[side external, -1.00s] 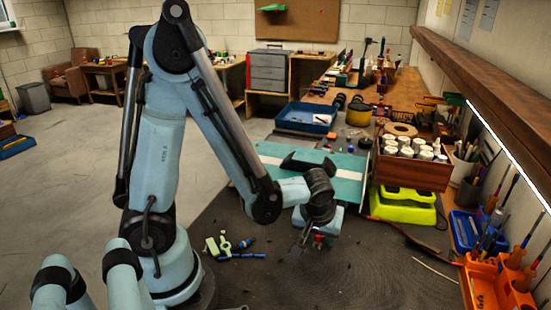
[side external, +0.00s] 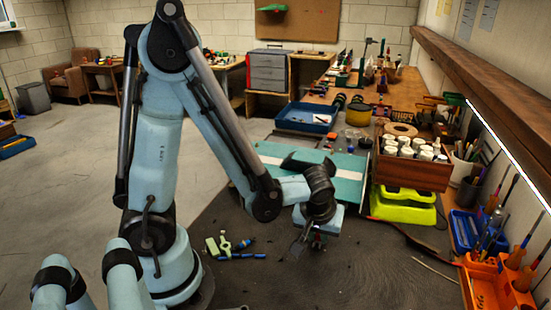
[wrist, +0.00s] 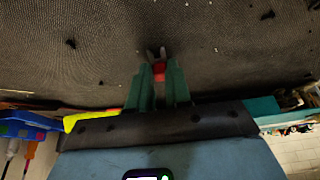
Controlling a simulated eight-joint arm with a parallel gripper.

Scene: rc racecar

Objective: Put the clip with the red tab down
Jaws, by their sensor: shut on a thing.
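The clip with the red tab (wrist: 159,73) is between the two green fingers of my gripper (wrist: 158,78) in the wrist view. The red tab sits between the fingertips, and pale prongs stick out past them toward the dark mat. My gripper is shut on this clip. In the side view, my gripper (side external: 319,240) is low over the dark mat (side external: 350,270), and the clip is too small and hidden to make out. I cannot tell whether the clip touches the mat.
Pale green parts (side external: 219,245) and a blue piece lie on the mat to the left. A teal and white board (side external: 347,182) and a lime-yellow case (side external: 403,207) stand behind. An orange holder (side external: 490,285) is at the right. The mat right of my gripper is mostly clear.

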